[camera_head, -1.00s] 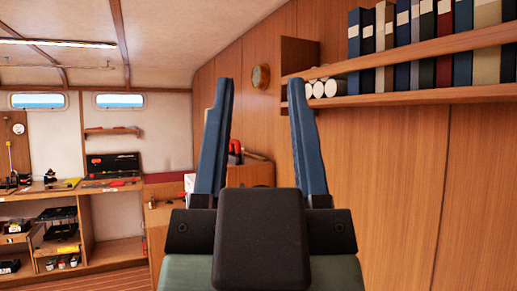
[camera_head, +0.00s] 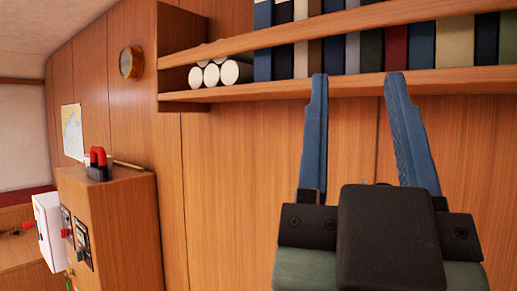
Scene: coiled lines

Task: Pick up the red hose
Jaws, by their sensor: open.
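My gripper (camera_head: 357,78) is open and empty, its two blue fingers pointing up in front of the wood-panelled wall. I cannot make out a clear red hose. A small red arched thing (camera_head: 98,157) with a black base stands on top of the wooden cabinet (camera_head: 125,200) at the left. I cannot tell whether it is a hose. My gripper is well to its right and apart from it.
A wall shelf (camera_head: 260,90) with books and white rolls (camera_head: 235,73) runs behind my fingertips. A round clock (camera_head: 131,62) and a chart (camera_head: 72,132) hang on the wall. A white box (camera_head: 49,230) is at the cabinet's left side.

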